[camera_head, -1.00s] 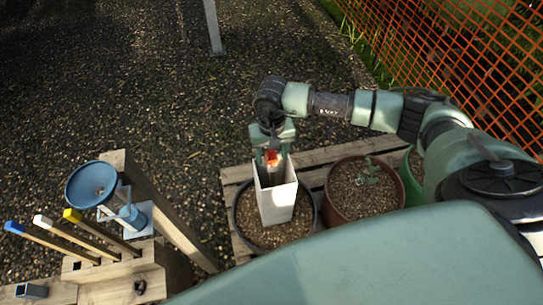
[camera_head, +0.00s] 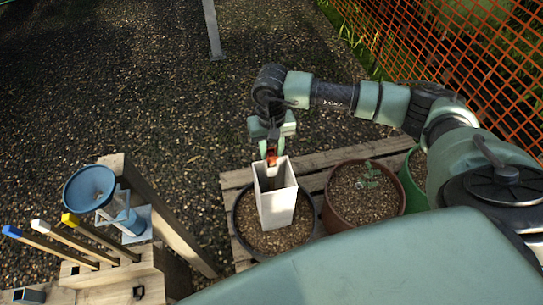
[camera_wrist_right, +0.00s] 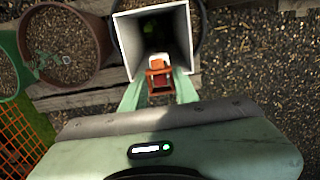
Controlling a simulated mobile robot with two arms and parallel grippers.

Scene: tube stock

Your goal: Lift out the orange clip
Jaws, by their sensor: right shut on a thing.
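The orange clip (camera_head: 272,159) is between the fingers of my right gripper (camera_head: 269,150), just above the rim of a white square tube (camera_head: 277,205). In the right wrist view the clip (camera_wrist_right: 158,77) sits between my two green fingertips (camera_wrist_right: 159,88), with a pale piece at its far end. The tube's open mouth (camera_wrist_right: 124,45) is beyond it, with a dark inside. The tube stands upright in a dark pot of soil. My left gripper is not in view.
A brown pot (camera_head: 335,212) with a seedling and a green pot (camera_head: 408,190) stand right of the tube on wooden slats. A blue funnel (camera_head: 90,188) on a stand and a wooden block with colour-tipped sticks (camera_head: 65,245) are at left. An orange mesh fence (camera_head: 470,50) is at back right.

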